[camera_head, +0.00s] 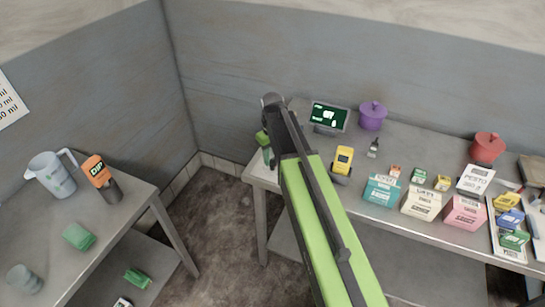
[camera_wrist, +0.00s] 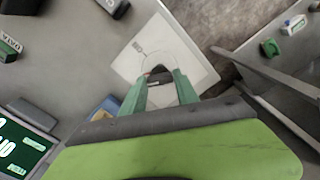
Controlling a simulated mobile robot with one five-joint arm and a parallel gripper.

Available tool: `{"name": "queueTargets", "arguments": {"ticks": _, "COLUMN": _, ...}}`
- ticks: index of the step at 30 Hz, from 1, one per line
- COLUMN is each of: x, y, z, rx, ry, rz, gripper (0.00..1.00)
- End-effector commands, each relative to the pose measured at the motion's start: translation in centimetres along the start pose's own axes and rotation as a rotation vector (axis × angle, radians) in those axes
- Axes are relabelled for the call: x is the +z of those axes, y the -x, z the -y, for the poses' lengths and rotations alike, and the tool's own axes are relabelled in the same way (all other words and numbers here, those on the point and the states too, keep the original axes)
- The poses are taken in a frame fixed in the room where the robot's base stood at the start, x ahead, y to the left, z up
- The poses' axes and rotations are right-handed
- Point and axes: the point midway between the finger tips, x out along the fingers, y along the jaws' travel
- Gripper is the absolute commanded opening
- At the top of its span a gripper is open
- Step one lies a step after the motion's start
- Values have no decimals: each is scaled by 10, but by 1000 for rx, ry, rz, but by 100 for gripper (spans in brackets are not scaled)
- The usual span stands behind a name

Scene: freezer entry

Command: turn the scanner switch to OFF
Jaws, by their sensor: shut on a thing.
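The scanner switch shows in the wrist view as a small dark knob (camera_wrist: 158,77) in a round grey dial on a white plate (camera_wrist: 203,72). A small dark mark sits on the plate beside the dial, too small to read. My gripper (camera_wrist: 160,76) has its two green fingers on either side of the knob, shut on it. In the head view my gripper (camera_head: 267,147) is over the left end of the back table, and my arm hides most of the plate and the knob. I cannot tell which setting the knob points to.
A yellow device (camera_head: 343,160) and several boxes (camera_head: 381,190) stand further right. A separate table (camera_head: 110,228) at left holds a jug (camera_head: 52,176). Floor (camera_head: 222,215) lies between the tables.

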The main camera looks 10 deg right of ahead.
Motion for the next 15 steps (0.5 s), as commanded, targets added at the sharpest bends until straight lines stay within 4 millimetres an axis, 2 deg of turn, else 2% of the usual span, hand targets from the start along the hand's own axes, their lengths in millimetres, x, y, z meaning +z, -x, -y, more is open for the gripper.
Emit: {"name": "queueTargets", "arguments": {"ticks": 15, "x": 1, "y": 0, "z": 0, "rx": 0, "ry": 411, "rz": 2, "gripper": 0}}
